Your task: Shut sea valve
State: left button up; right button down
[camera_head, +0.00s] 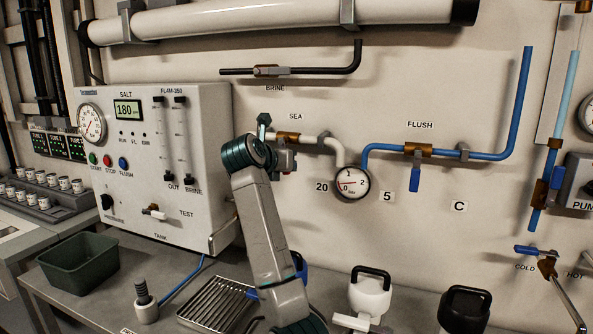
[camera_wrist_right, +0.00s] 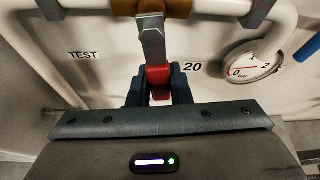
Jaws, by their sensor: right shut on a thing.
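The sea valve (camera_head: 288,138) is a brass body on the white pipe under the SEA label in the head view. In the right wrist view its brass body (camera_wrist_right: 178,8) is at the top edge. Its metal lever (camera_wrist_right: 153,45) with a red grip (camera_wrist_right: 158,76) points down, crosswise to the pipe. My right gripper (camera_wrist_right: 158,92) is shut on the red grip, with a dark finger on each side. In the head view my right gripper (camera_head: 286,162) is partly hidden behind its own wrist, just below the valve. My left gripper is not in view.
A round gauge (camera_head: 350,183) sits right of the valve, beside a blue flush pipe with a flush valve (camera_head: 418,150). The white salt panel (camera_head: 160,165) stands close on the left. A metal drip tray (camera_head: 215,300) and a green bin (camera_head: 78,262) are below.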

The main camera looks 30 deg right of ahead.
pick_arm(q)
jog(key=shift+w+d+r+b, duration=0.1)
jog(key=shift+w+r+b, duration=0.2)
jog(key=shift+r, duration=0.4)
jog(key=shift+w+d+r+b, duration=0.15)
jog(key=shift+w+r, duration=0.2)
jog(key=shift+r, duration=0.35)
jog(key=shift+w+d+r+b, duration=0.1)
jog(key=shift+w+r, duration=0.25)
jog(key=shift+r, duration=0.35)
pick_arm(e)
jog(key=shift+w+a+m+t+y, duration=0.3)
jog(key=shift+w+a+m+t, duration=0.15)
jog(key=shift+m, duration=0.45)
jog(key=c, duration=1.4)
grip_release()
jog(key=shift+o, duration=0.4)
jog(key=shift+w+a, duration=0.1)
jog(key=shift+w, duration=0.1)
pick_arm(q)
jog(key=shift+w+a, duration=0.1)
pick_arm(e)
jog(key=shift+s, duration=0.15)
